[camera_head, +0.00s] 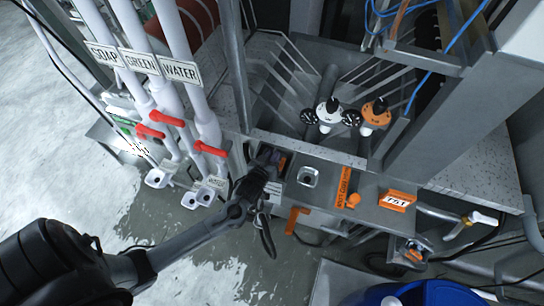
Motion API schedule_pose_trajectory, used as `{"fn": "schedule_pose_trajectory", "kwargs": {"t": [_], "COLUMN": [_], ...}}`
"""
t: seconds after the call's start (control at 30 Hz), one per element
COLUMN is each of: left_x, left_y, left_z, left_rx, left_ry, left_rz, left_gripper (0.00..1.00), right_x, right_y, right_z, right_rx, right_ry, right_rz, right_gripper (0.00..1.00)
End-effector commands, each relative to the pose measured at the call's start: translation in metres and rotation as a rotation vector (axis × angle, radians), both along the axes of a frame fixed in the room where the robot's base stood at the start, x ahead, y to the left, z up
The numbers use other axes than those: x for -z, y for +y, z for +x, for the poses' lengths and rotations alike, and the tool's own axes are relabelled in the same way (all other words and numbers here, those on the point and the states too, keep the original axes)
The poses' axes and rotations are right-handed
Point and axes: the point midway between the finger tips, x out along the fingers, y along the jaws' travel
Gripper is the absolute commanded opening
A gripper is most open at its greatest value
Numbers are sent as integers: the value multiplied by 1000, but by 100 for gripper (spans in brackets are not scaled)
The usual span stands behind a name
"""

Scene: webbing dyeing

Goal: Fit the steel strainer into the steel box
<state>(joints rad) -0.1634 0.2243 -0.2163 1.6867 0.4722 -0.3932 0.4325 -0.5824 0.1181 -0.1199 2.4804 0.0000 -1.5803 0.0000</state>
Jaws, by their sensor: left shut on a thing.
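My left gripper (268,172) reaches in from the lower left to the left end of the steel counter. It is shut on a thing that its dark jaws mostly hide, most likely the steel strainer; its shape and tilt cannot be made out. The steel box cannot be told for sure. A small square steel fitting with a dark opening (308,176) is set in the counter just right of the gripper, apart from it. My right gripper is not in view.
White pipes with red valve handles (209,149) stand close left of the gripper. An orange lever (293,220) hangs below the counter's front. Orange-labelled parts (397,200) are on the right. A blue drum (425,292) stands at the lower right. The floor is wet.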

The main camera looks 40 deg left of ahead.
Motion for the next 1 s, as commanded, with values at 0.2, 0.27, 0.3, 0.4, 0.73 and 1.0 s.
{"fn": "schedule_pose_trajectory", "kwargs": {"t": [0.2, 0.27, 0.3, 0.4, 0.73, 1.0], "left_x": [4, 4, 4, 6, 8, 5], "left_y": [0, 0, 0, 0, 0, 0], "left_z": [1, 0, 0, 0, 0, 0], "left_rx": [0, 0, 0, 0, -1, 0], "left_ry": [-2, -2, -2, -2, -1, -1], "left_rz": [0, 0, 0, 0, -1, 0], "left_gripper": [0, 0, 0, 0, 42, 42], "right_x": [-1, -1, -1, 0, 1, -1], "right_y": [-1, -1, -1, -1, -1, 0], "right_z": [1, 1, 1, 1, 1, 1], "right_rx": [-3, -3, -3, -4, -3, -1], "right_ry": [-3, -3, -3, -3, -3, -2], "right_rz": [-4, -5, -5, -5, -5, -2], "right_gripper": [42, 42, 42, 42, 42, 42]}}
